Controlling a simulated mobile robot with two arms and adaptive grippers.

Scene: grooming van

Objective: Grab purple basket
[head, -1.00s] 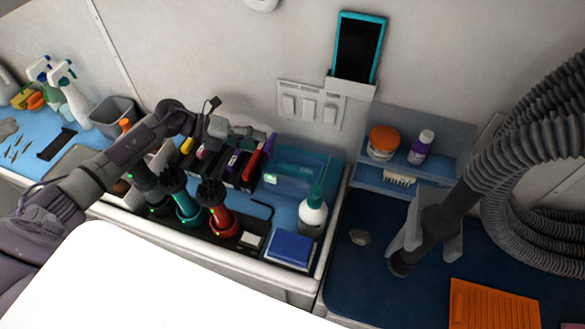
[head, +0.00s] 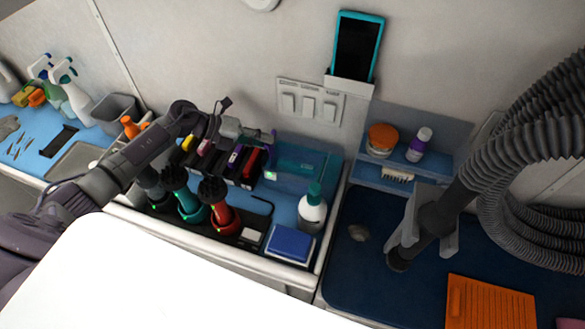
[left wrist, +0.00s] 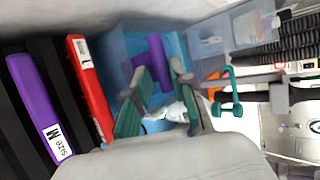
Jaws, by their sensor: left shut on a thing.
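A purple case labelled size M (left wrist: 42,108) stands in the rack at left of that view, apart from the fingers. It shows as a purple strip in the head view (head: 235,156). A red case (left wrist: 90,88) stands beside it. No clear purple basket shape shows. My right gripper is not seen.
A translucent blue bin (head: 305,163) is right of the rack. A white bottle (head: 312,208) and blue box (head: 290,243) are to the right. A grey hose (head: 525,150) hangs at right.

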